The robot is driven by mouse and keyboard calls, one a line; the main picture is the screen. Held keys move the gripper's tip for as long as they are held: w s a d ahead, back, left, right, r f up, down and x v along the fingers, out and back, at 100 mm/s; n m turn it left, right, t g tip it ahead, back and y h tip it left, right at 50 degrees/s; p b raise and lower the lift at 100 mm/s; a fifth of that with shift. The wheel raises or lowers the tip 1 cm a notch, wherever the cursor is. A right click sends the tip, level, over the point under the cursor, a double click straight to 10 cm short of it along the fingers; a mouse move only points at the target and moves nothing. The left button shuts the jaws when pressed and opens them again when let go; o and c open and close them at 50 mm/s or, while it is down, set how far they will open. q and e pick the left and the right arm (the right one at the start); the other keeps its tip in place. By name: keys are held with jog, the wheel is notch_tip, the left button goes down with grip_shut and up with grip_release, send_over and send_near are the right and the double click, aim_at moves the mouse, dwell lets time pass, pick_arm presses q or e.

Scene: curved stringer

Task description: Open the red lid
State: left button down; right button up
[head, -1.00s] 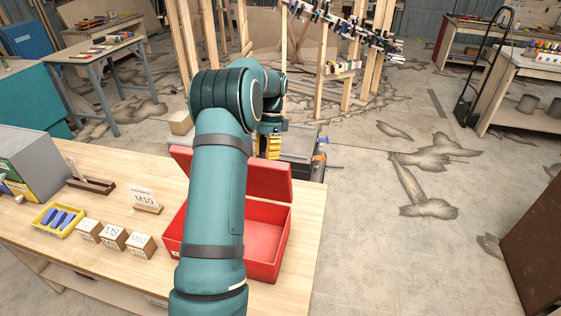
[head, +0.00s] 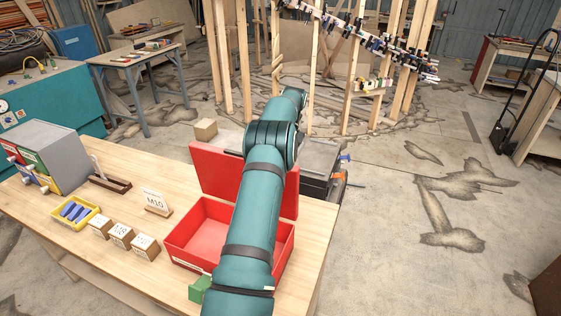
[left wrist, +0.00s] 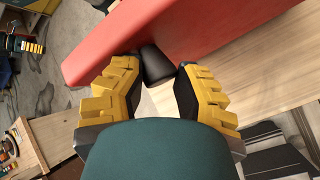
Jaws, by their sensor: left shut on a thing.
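The red box (head: 200,225) sits on the wooden table with its inside showing. Its red lid (head: 215,170) stands raised at the box's back edge in the head view. The lid also fills the top of the left wrist view (left wrist: 190,30). My left gripper (left wrist: 158,72) has yellow fingers on both sides of a black handle (left wrist: 154,62) beside the lid and is shut on it. In the head view my left arm crosses in front of the box and lid, and the gripper is hidden. My right gripper is in neither view.
On the wooden table (head: 120,275) are a yellow tray (head: 92,220) of blue parts, several small labelled wooden blocks (head: 121,236), an M10 sign (head: 157,202), a grey drawer cabinet (head: 60,150) and a green block (head: 199,290). Open floor lies to the right.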

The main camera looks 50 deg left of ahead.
pick_arm(q)
jog(key=shift+d+f, duration=0.1)
jog(key=shift+f, duration=0.45)
jog(key=c, duration=0.6)
grip_release()
jog(key=shift+w, duration=0.1)
jog(key=shift+c, duration=0.2)
jog(key=shift+r, duration=0.2)
jog(key=shift+w, duration=0.1)
